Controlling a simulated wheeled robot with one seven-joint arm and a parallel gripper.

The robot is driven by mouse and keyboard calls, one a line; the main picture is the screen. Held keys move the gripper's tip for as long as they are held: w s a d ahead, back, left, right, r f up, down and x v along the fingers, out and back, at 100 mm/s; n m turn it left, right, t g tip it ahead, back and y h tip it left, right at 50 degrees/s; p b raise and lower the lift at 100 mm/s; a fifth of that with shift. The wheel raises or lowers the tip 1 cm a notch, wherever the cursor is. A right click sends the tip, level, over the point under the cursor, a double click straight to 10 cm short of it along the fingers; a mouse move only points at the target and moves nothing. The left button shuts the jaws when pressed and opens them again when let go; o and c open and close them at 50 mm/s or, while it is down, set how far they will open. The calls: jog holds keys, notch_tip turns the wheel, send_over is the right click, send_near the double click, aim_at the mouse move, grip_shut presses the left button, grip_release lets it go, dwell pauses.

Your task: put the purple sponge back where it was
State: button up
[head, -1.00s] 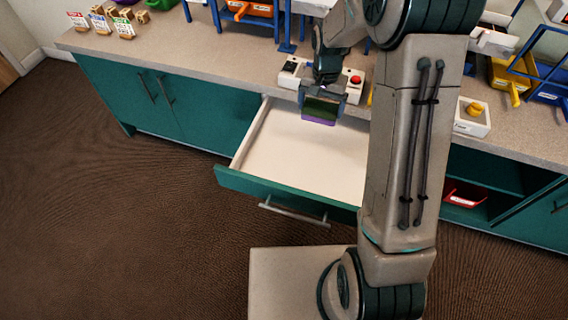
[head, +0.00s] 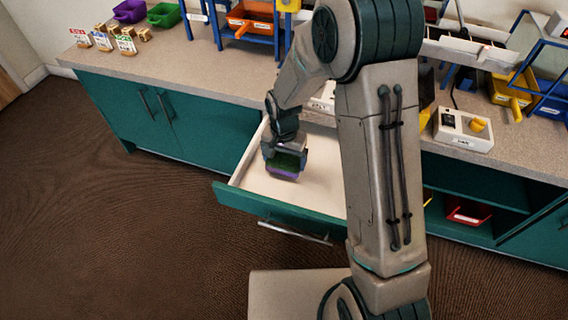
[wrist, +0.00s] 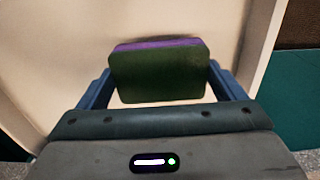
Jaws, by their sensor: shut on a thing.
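The purple sponge (head: 283,173) has a dark green face and a purple layer. My gripper (head: 285,158) is shut on it and holds it over the inside of the open drawer (head: 315,196). In the wrist view the sponge (wrist: 160,72) sits between the two blue fingers of my gripper (wrist: 160,85), green face toward the camera, purple along its far edge. The pale drawer floor (wrist: 60,40) is below it. I cannot tell whether the sponge touches the floor. The part of the drawer that shows is empty; my arm hides its right side.
The counter (head: 200,75) runs behind the drawer. A red tray (head: 468,214) lies on a lower shelf at the right.

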jog(key=shift+f, duration=1.3)
jog(key=shift+f+b, duration=0.2)
jog(key=shift+b, duration=0.1)
jog(key=o, duration=0.7)
jog(key=shift+r, duration=0.1)
